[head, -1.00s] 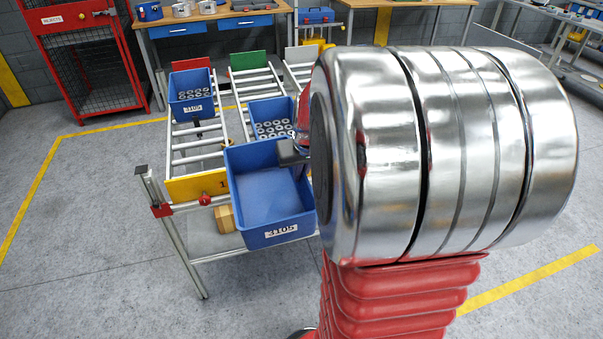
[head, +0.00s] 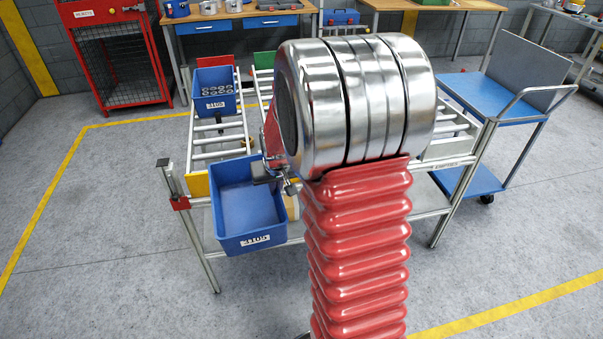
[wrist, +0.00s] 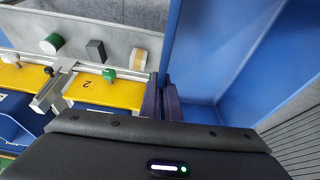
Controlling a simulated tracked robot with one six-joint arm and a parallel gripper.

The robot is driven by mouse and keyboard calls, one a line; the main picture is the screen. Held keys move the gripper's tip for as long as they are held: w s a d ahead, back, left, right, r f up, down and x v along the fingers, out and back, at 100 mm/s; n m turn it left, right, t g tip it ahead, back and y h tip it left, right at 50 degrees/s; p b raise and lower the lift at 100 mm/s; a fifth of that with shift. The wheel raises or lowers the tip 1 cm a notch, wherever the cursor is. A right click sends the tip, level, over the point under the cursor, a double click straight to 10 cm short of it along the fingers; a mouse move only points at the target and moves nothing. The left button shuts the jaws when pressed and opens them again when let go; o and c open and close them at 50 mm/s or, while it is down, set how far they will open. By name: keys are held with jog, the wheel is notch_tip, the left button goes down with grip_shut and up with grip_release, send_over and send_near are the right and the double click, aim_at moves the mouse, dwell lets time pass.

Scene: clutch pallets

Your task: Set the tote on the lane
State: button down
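An empty blue tote (head: 278,235) with a white label hangs at the front of the roller rack, in front of the left lane (head: 215,154). My gripper (head: 270,174) is shut on its right rim in the head view; in the wrist view the fingers (wrist: 162,98) pinch the tote's wall (wrist: 205,45). The left lane has rollers and a yellow end plate (head: 198,186). Another blue tote (head: 214,104) with round metal parts stands farther up that lane. My arm hides much of the other lanes. The wrist view shows a yellow plate marked 2 (wrist: 115,92) beside the held tote.
A blue cart (head: 515,110) stands right of the rack, workbenches (head: 245,35) behind. A red cage (head: 120,65) is at the back left. The wrist view shows a green-ended cylinder (wrist: 51,44) and a dark block (wrist: 96,51) on a grey surface. The floor left of the rack is clear.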

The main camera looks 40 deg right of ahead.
aim_at(247, 216)
jog(key=shift+n+y, duration=0.4)
jog(key=shift+n, duration=0.5)
jog(key=a+f, duration=0.2)
jog(key=a, duration=0.1)
jog(key=w+a+f, duration=0.1)
jog(key=a+f, duration=0.1)
jog(key=a, duration=0.1)
jog(key=w+a+f, duration=0.1)
jog(key=a+f, duration=0.1)
jog(key=a, duration=0.1)
jog(key=shift+a+f, duration=0.15)
jog(key=a+f+n, duration=0.1)
jog(key=a+f, duration=0.2)
jog(key=a, duration=0.3)
jog(key=s+a+f+n+y, duration=0.1)
jog(key=a+f, duration=0.2)
jog(key=a, duration=0.2)
jog(key=shift+s+a+f+n, duration=0.2)
jog(key=shift+a+f+n, duration=0.1)
jog(key=shift+a, duration=0.1)
